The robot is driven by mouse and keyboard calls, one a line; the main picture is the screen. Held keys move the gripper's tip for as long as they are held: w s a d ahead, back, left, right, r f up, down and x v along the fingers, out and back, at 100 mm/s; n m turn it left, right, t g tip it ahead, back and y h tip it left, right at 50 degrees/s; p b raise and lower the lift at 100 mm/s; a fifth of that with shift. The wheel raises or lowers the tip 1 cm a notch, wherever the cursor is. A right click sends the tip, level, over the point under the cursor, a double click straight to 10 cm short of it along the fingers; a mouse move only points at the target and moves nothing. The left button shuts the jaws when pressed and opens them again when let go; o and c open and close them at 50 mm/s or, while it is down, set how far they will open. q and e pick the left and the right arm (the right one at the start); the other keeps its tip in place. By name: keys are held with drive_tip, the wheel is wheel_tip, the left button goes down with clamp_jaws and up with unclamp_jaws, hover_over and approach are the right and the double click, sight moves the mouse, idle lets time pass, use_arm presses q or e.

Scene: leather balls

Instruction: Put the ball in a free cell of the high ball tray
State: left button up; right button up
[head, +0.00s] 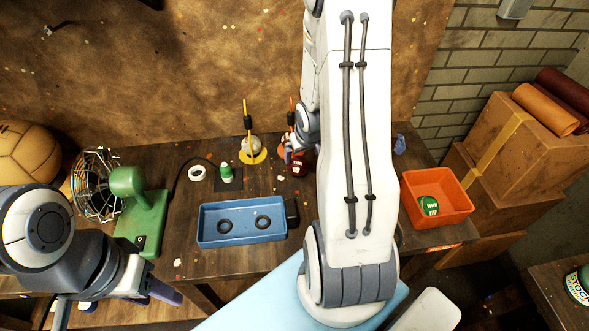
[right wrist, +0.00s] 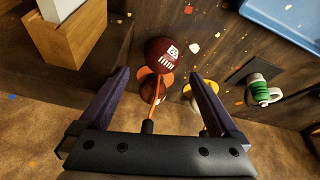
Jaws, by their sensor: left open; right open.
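A blue tray (head: 205,238) with two dark rings in it lies on the workbench; both rings look empty. A brown ball (right wrist: 150,92) shows in the right wrist view at an orange disc, partly covered by an orange stick. A rounded dark red thing (right wrist: 162,52) with white marks stands just beyond it; I cannot tell whether it is a ball or a jar. My right gripper (right wrist: 160,80) is open, its fingers either side of the brown ball in this view; contact is not clear. My left gripper (head: 115,300) is open and empty, low at left.
A pale ball (head: 250,146) sits on a yellow disc beside a stick. A green bottle (head: 226,173), white tape roll (head: 197,173), green-based fan (head: 150,220) and orange bin (head: 412,184) stand around. My right arm hides the bench's middle right.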

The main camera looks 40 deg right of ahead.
sight(299, 161)
drive_tip(key=x, duration=0.3)
drive_tip(key=shift+w+a, duration=0.15)
drive_tip(key=shift+w, duration=0.1)
drive_tip(key=shift+w+a+f, duration=0.1)
drive_tip(key=shift+a+f, duration=0.1)
drive_tip(key=shift+f, duration=0.15)
drive_tip(key=shift+w+d+f, duration=0.15)
drive_tip(key=shift+d+f, duration=0.2)
drive_tip(key=shift+f, duration=0.05)
drive_tip(key=shift+f+p, duration=0.25)
drive_tip(key=shift+p, duration=0.15)
drive_tip(key=shift+p+x, duration=0.55)
drive_tip(key=shift+x, duration=1.6)
drive_tip(key=shift+w+r, duration=0.1)
drive_tip(key=c, duration=1.5)
use_arm(q)
drive_tip(key=shift+w+r, duration=0.2)
drive_tip(key=shift+r, duration=0.55)
use_arm(e)
drive_tip(key=shift+r, duration=0.1)
